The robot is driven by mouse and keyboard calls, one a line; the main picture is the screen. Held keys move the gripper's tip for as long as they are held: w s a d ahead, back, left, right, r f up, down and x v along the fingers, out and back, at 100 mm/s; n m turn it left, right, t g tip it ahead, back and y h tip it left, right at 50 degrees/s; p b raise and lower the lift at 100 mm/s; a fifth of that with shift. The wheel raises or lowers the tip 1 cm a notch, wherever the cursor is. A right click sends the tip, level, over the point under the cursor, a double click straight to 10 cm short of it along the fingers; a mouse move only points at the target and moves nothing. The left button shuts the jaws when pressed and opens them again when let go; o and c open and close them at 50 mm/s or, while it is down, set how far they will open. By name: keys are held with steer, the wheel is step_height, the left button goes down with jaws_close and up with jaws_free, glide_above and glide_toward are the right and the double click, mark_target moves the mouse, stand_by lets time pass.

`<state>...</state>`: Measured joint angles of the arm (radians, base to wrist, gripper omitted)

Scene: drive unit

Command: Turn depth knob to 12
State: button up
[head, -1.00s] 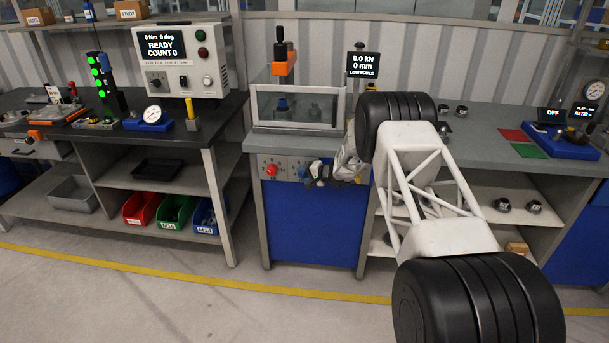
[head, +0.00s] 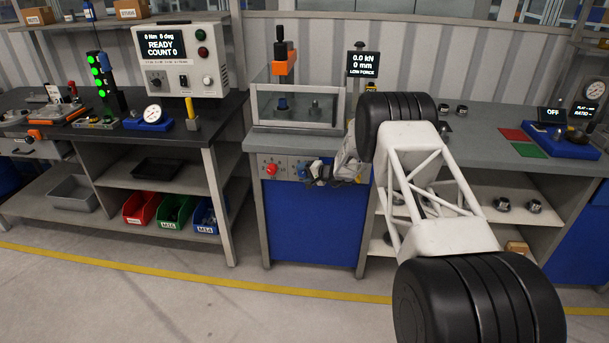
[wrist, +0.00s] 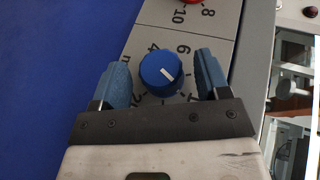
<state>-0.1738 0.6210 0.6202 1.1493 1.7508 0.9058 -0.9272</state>
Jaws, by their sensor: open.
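A blue round knob (wrist: 160,73) with a white pointer line is on a grey panel strip with printed numbers. My gripper (wrist: 163,62) is open, with one blue-padded finger on each side of the knob and a visible gap on both sides. In the head view the blue knob (head: 302,172) is at the front of the press cabinet, with my gripper (head: 313,174) just right of it.
A red knob (head: 271,170) is left of the blue one, on the same panel. A clear-walled press (head: 297,104) stands above. A display (head: 362,64) reads 0.0 kN, 0 mm, LOW FORCE. The blue cabinet front (head: 312,225) lies below the panel.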

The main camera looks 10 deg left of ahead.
steer(key=v, duration=0.7)
steer(key=shift+s+d, duration=0.15)
steer(key=shift+d, duration=0.1)
steer(key=shift+r, duration=0.1)
step_height(320, 180, down, 12)
steer(key=s+d+n+t+h, duration=0.1)
steer(key=s+t+h, duration=0.2)
steer(key=h, duration=1)
steer(key=s+a+r+n+t, duration=0.1)
steer(key=a+r+n+t, duration=0.3)
steer(key=a+r+t, duration=0.4)
steer(key=shift+s+a+r+t, duration=0.4)
steer(key=shift+r+t, duration=0.1)
steer(key=shift+t, duration=0.2)
